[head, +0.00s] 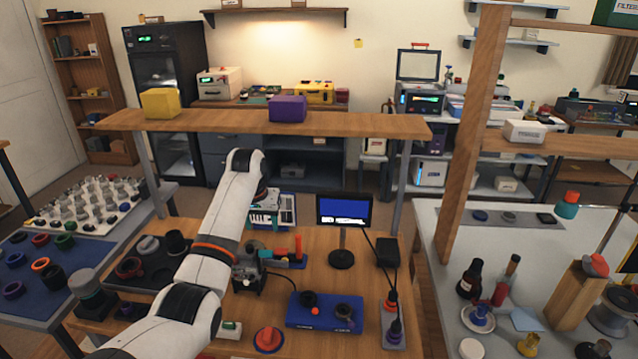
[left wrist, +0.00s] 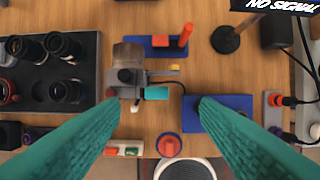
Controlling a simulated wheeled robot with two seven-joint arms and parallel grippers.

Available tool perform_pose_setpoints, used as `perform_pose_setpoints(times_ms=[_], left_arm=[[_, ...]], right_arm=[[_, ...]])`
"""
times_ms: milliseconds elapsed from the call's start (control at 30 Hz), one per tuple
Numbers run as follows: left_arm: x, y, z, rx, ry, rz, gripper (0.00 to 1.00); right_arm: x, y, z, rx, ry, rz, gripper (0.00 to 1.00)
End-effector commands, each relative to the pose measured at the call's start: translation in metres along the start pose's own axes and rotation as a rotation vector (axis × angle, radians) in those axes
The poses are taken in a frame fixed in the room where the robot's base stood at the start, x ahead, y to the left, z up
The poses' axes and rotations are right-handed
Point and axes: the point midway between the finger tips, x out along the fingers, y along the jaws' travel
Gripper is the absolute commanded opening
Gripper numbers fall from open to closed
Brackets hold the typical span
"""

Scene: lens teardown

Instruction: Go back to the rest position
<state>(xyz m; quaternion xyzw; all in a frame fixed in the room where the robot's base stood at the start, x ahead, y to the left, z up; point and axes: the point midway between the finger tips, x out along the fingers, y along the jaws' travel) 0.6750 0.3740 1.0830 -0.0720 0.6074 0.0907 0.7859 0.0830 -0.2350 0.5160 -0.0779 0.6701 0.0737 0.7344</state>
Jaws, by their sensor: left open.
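My left arm reaches up from the bottom of the head view over the wooden workbench (head: 300,262). Its fingers cannot be made out clearly there. In the left wrist view my left gripper (left wrist: 160,100) shows two teal fingers spread wide apart with nothing held between them. It hangs above the bench, over a small grey device (left wrist: 128,78) with a dark knob and a teal part. My right gripper is in neither view.
A black tray (left wrist: 90,45) of lens parts is at left. A blue fixture (head: 312,318), a red-orange knob (head: 268,338) and a monitor (head: 343,210) stand on the bench. A wooden shelf (head: 350,124) spans behind; a wooden post (head: 470,140) is at right.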

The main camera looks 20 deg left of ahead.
Motion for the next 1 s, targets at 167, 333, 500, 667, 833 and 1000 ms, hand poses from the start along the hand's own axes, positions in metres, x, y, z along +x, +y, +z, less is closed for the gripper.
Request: perform_pose_setpoints(times_ms=[167,333,500,667,833,1000], left_arm=[[0.010,-0.002,-0.009,0.013,0.002,0.008,0.56],[0.057,-0.014,-0.064,0.089,-0.003,0.047,0.56],[0.100,-0.032,-0.157,0.200,-0.017,0.066,0.56],[0.114,-0.049,-0.254,0.290,-0.028,0.049,0.56],[0.100,-0.060,-0.340,0.352,-0.040,0.011,0.56],[0.081,-0.065,-0.390,0.375,-0.048,-0.019,0.56]], right_arm=[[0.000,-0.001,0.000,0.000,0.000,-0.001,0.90],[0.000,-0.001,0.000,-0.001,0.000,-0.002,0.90],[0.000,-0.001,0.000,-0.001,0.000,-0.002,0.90],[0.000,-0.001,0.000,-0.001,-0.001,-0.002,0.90],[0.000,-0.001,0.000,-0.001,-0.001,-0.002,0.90],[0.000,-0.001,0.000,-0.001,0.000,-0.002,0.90]])
